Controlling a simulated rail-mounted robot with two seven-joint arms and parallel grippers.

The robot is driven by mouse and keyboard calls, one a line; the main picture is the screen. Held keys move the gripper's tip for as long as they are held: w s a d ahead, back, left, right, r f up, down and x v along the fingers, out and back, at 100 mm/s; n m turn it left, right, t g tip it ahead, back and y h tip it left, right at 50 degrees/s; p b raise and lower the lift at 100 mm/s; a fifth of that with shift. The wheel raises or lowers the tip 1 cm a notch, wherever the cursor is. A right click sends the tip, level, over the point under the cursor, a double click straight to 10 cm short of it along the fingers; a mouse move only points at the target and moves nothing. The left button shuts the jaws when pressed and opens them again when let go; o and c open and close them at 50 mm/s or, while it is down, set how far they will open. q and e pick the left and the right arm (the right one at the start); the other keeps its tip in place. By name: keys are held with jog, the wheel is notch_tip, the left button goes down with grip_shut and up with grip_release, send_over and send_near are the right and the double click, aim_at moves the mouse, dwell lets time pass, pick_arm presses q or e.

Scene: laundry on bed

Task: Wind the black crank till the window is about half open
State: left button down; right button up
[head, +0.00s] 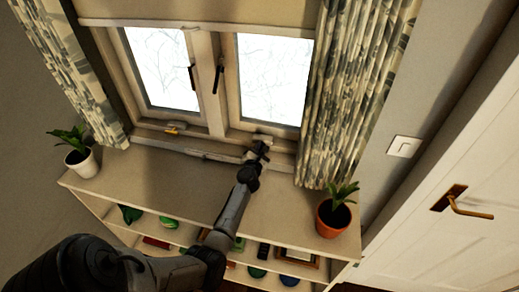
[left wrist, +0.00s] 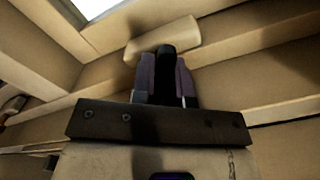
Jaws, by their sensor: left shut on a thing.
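The window (head: 272,80) has two light-framed panes with dark handles, and both look roughly in line with the frame, though a small gap would be hard to tell. My left gripper (head: 259,151) reaches over the shelf to the sill below the right pane. In the left wrist view its purple-grey fingers (left wrist: 165,75) are shut on the black crank (left wrist: 165,62), whose rounded dark end shows between them. A cream rounded housing (left wrist: 180,36) lies just behind the crank. The fingers hide most of the crank's arm. My right gripper is out of view.
A low shelf (head: 150,170) stands under the window, holding a white-potted plant (head: 83,163) at left and an orange-potted plant (head: 333,217) at right. Patterned curtains (head: 350,90) hang on both sides. A white door (head: 480,180) is at right.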

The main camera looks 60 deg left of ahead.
pick_arm(q)
jog(key=n, duration=0.3)
jog(key=shift+n, duration=0.4)
jog(key=n, duration=0.2)
jog(key=shift+n, duration=0.3)
jog(key=n+p, duration=0.1)
jog(key=n, duration=0.5)
jog(key=n+p, duration=0.1)
jog(key=n, duration=0.3)
jog(key=n+p, duration=0.1)
jog(key=n, duration=0.2)
jog(key=shift+n, duration=0.3)
jog(key=shift+n+p, duration=0.75)
jog(key=shift+n, duration=1.55)
jog(key=c, duration=1.1)
grip_release()
